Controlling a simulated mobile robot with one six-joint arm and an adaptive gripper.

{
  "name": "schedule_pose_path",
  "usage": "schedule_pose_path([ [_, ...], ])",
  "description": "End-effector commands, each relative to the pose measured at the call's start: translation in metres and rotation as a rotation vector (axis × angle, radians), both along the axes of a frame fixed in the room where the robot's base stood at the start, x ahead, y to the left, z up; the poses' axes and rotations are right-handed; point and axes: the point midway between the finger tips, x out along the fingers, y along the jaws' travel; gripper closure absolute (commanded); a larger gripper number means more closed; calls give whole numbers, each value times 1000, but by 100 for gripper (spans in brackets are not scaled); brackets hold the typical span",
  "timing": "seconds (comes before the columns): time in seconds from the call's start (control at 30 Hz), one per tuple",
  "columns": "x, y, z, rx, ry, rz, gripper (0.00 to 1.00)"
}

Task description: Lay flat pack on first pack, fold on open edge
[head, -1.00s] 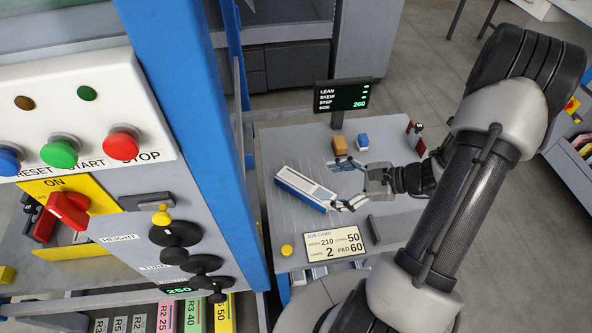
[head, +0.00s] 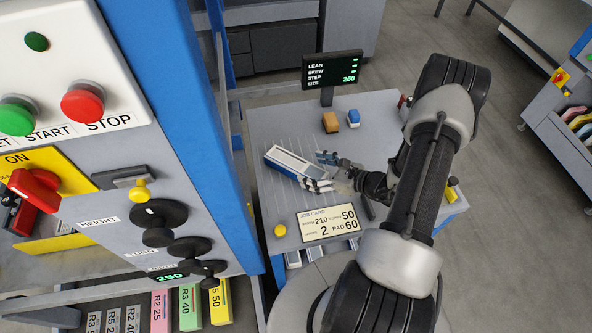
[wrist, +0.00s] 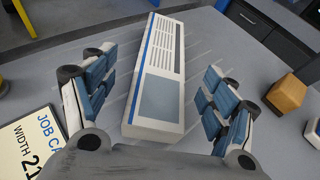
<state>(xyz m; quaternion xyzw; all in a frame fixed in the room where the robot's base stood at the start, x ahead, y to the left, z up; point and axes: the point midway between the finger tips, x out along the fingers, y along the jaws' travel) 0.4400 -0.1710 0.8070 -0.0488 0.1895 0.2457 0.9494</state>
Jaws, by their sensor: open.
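A flat white pack (head: 292,166) with a blue edge and a grey panel lies on the grey table. In the wrist view the pack (wrist: 161,75) lies between the open fingers of my gripper (wrist: 155,95), with its blue stripe along the left side. Gaps show between the pack and the finger pads on both sides. In the head view my gripper (head: 325,172) is at the pack's right end. I cannot tell whether the pack is one or two packs, nor which edge is the fold.
A job card (head: 328,222) stands at the table's front, with a yellow button (head: 279,230) left of it. An orange block (head: 330,122) and a blue block (head: 353,118) sit behind the pack. A small screen (head: 332,69) stands at the back. A blue post (head: 175,110) rises at left.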

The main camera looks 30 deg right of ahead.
Motion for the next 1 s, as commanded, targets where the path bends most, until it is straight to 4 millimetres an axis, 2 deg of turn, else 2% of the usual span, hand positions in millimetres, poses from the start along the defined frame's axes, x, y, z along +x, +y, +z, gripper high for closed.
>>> schedule_pose_path([
  [0.23,15,7,-10,-1,-2,2,22],
  [0.4,35,16,-26,-1,-2,4,22],
  [0.53,46,22,-29,-1,-1,3,22],
  [0.8,49,23,-29,0,0,-1,22],
  [1.0,49,23,-29,0,0,-1,34],
])
